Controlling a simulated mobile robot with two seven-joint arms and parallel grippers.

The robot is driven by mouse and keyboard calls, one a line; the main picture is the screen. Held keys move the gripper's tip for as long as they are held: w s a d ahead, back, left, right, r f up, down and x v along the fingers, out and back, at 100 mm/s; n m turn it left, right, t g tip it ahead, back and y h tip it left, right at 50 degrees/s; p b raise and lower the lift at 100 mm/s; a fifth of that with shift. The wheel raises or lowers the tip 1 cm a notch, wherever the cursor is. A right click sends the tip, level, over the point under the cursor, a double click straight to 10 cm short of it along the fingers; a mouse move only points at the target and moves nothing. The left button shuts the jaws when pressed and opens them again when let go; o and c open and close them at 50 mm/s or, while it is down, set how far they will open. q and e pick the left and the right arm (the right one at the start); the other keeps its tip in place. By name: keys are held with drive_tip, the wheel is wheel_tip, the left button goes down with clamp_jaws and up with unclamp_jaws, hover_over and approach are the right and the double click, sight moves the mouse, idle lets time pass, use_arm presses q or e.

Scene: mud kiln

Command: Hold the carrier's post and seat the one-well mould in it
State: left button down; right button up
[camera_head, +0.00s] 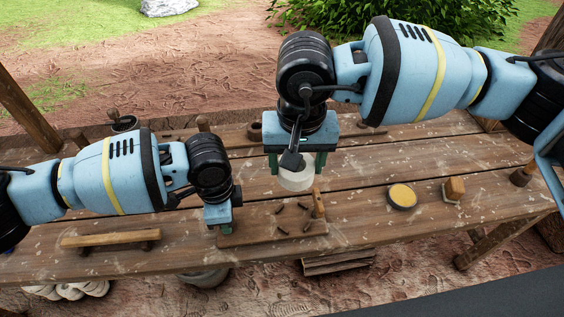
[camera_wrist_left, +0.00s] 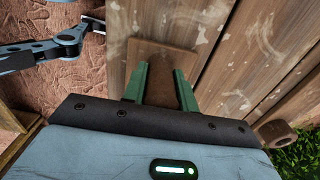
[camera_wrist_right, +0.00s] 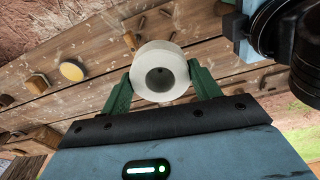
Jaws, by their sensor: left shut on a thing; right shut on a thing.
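The carrier is a flat wooden board (camera_head: 262,232) on the bench, with several short dark pieces standing on it and an upright wooden post (camera_head: 318,203) at its right end. My left gripper (camera_head: 224,228) is low at the board's left end. In the left wrist view its green fingers (camera_wrist_left: 161,85) are shut on a brown wooden part, the carrier's near post. The one-well mould (camera_head: 296,178) is a pale round block; its dark central well (camera_wrist_right: 160,79) shows in the right wrist view. My right gripper (camera_head: 296,160) is shut on it and holds it above and behind the carrier, apart from it.
A round tin with yellow contents (camera_head: 402,196) and a wooden block (camera_head: 454,188) stand to the right. A wooden bar (camera_head: 110,239) lies at the left front. Small pots and pegs line the bench's back edge. The bench between the tin and the carrier is clear.

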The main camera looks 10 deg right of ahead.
sight(294, 218)
wheel_tip(294, 218, down, 10)
drive_tip(key=m, duration=0.4)
drive_tip(key=shift+m+g, duration=0.4)
drive_tip(key=shift+s+f, duration=0.15)
drive_tip(key=shift+f, duration=1.9)
drive_tip(key=shift+r, duration=0.15)
drive_tip(key=shift+d+r, duration=0.1)
drive_tip(key=shift+r, duration=1.75)
